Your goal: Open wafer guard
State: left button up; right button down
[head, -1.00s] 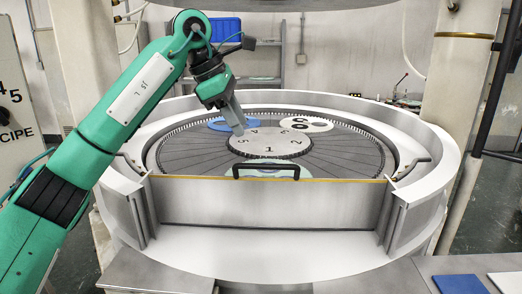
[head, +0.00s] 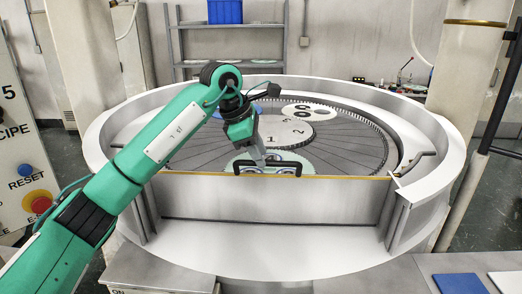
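The wafer guard (head: 275,200) is a flat grey metal panel with a yellowish top edge. It stands upright across the front opening of the round white machine, between two side rails. A black bar handle (head: 298,165) is at the middle of its top edge. My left gripper (head: 258,160) points down just above and behind the left part of the handle. I cannot tell whether it touches the handle, or whether its fingers are apart. My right gripper is not in view.
Behind the guard lies the grey lapping plate (head: 350,150) with a numbered disc (head: 284,133) and a white carrier with dark holes (head: 305,112). The machine's white rim (head: 450,150) surrounds it. A control panel with a red button (head: 38,202) is at left. A blue pad (head: 460,286) lies front right.

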pick_arm(q)
jog(key=shift+w+d+f, duration=0.1)
jog(key=shift+d+f, duration=0.2)
jog(key=shift+f, duration=0.45)
grip_shut()
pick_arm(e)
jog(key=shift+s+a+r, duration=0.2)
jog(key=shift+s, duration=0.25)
